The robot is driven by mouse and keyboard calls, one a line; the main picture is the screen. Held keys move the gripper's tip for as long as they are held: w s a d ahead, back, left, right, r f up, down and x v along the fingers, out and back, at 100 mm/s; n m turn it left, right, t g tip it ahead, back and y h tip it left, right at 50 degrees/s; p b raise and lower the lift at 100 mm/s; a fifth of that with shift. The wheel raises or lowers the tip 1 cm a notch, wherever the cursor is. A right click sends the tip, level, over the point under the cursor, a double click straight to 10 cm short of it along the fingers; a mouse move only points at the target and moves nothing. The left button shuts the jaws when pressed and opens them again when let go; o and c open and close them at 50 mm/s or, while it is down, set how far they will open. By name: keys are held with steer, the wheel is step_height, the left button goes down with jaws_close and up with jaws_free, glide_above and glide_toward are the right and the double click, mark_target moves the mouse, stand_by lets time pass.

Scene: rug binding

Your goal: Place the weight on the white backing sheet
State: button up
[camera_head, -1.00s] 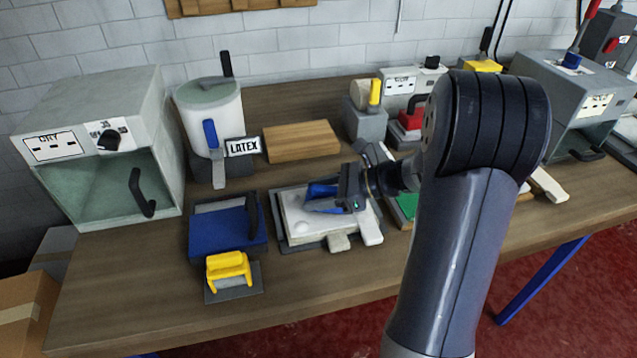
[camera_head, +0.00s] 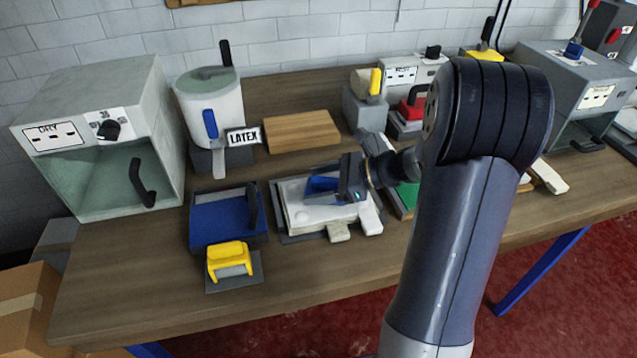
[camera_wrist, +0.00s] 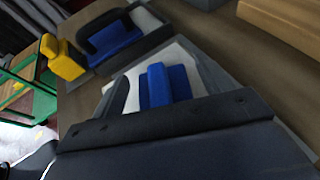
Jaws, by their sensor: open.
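The weight, a blue block with a raised blue grip (camera_wrist: 156,86), shows in the wrist view over the white backing sheet (camera_wrist: 188,58); it appears to rest on it. In the head view the weight (camera_head: 321,184) is partly hidden by my gripper (camera_head: 335,186). The white backing sheet (camera_head: 306,214) lies on a grey board in the middle of the bench. My gripper is open at the weight, its dark fingers close around or just beside the grip. Whether they touch it I cannot tell.
Left of the sheet are a blue tray with a dark handle (camera_head: 222,222) and a yellow-handled tool (camera_head: 229,259). Behind stand a wooden block (camera_head: 302,131) and a latex pot (camera_head: 211,110). A grey box (camera_head: 95,140) stands far left.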

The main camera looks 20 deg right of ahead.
steer(key=v, duration=1.2)
steer(key=shift+s+f, duration=0.1)
steer(key=shift+a, duration=0.1)
stand_by(0.7)
